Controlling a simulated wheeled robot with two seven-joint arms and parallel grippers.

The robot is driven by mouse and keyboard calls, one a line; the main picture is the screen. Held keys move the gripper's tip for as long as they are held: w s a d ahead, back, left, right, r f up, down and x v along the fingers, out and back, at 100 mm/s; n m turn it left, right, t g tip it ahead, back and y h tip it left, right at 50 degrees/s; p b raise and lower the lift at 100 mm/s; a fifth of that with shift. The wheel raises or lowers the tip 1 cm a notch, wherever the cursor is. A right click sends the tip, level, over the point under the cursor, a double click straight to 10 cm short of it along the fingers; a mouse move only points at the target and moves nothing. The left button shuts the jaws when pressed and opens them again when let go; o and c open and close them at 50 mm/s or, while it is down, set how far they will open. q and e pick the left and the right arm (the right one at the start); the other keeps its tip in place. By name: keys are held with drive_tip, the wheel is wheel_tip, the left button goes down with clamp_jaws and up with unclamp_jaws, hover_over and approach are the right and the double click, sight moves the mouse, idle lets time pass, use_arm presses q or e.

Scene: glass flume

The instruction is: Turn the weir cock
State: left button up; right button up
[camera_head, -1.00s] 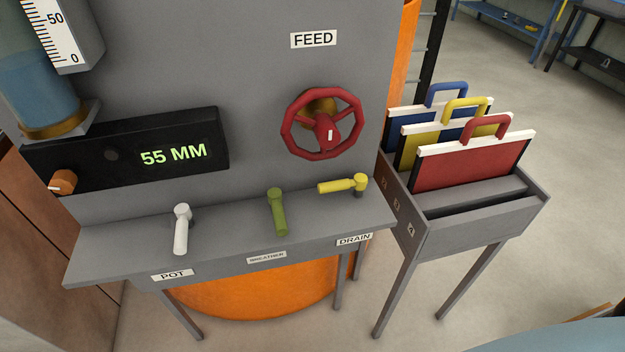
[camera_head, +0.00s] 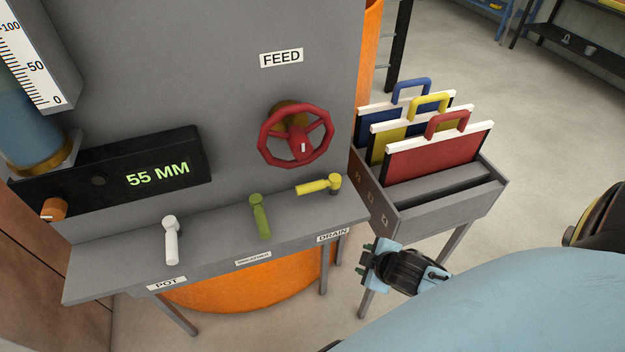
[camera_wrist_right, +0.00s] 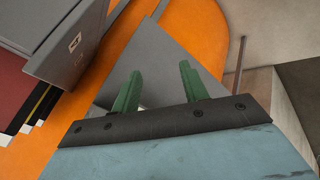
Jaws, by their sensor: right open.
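Three lever cocks stand on the grey shelf (camera_head: 210,245). A white lever (camera_head: 171,242) above the POT label and a green lever (camera_head: 260,216) above a small label, perhaps BREATHER, both point toward the front edge. A yellow lever (camera_head: 318,186) above the DRAIN label points left along the shelf. I see no label reading weir. My right gripper (camera_head: 363,260) is open and empty, in front of and below the shelf's right end, apart from every lever. Its green fingers show in the right wrist view (camera_wrist_right: 160,78) with nothing between them. My left gripper is not in view.
A red FEED handwheel (camera_head: 296,135) is on the panel above the shelf. A display (camera_head: 110,172) reads 55 MM, with an orange knob (camera_head: 54,208) beside it. A rack (camera_head: 430,212) of handled boards stands to the right. An orange tank (camera_head: 245,290) lies below the shelf.

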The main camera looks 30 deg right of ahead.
drive_tip(key=w+r+n+t+y+p, duration=0.1)
drive_tip(key=w+r+n+t+y, duration=0.3)
drive_tip(key=r, duration=1)
drive_tip(key=n, duration=0.6)
approach(309, 189)
drive_tip(key=x, duration=0.8)
drive_tip(key=shift+w+f, duration=0.2)
drive_tip(key=shift+w, duration=0.15)
clamp_jaws()
